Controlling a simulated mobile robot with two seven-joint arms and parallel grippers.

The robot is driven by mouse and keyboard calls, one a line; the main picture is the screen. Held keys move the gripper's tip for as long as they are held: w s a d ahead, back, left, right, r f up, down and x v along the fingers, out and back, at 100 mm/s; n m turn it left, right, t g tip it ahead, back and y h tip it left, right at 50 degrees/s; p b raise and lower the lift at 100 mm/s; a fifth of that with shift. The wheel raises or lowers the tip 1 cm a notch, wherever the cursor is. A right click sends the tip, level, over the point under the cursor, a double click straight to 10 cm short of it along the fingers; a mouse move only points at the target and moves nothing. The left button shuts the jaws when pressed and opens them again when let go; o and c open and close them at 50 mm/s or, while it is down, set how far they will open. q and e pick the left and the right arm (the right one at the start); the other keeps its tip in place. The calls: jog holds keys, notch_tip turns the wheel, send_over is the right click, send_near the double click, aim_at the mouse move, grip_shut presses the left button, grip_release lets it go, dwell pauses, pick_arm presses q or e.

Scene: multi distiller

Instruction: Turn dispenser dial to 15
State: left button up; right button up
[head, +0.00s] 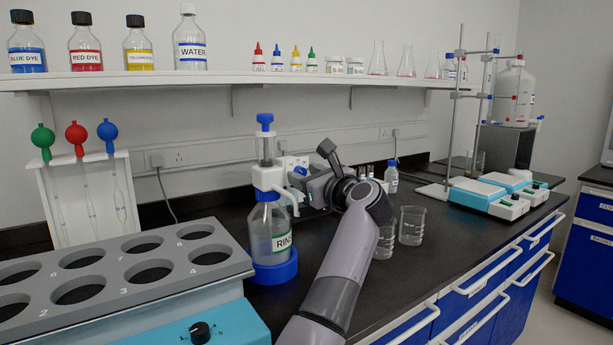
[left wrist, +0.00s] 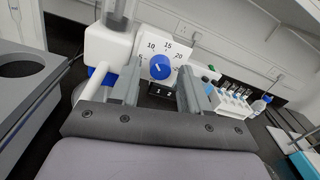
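The dispenser (head: 267,176) is a white pump head with a blue plunger on a clear bottle labelled "RIN…", standing in a blue base. The knob bears a small white mark, too small to read exactly. My left gripper (left wrist: 158,86) is open, with its two fingers either side of the dial in that view and a visible gap to the knob. In the head view it is beside the pump head, its fingertips partly hidden. My right gripper is out of view.
A grey rack with numbered holes (head: 150,272) stands at left. Glass beakers (head: 412,226) stand right of my arm. Blue-and-white balances (head: 492,200) and metal stands are farther right. A shelf (head: 230,78) with bottles runs above. The black bench is clear at centre right.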

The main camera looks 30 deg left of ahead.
pick_arm(q)
grip_shut()
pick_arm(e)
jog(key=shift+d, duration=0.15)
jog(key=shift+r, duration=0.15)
pick_arm(q)
jog(key=shift+r+m+p, duration=0.1)
jog(key=shift+m+p, duration=0.6)
jog(key=shift+p, duration=0.05)
jog(key=shift+r+m+p, duration=0.1)
jog(key=shift+m+p, duration=0.95)
jog(key=shift+m, duration=0.15)
jog(key=m+p, duration=0.2)
jog(key=m, duration=0.1)
jog(key=shift+p, duration=0.35)
jog(key=shift+m+p, duration=0.8)
jog(key=shift+m, duration=0.2)
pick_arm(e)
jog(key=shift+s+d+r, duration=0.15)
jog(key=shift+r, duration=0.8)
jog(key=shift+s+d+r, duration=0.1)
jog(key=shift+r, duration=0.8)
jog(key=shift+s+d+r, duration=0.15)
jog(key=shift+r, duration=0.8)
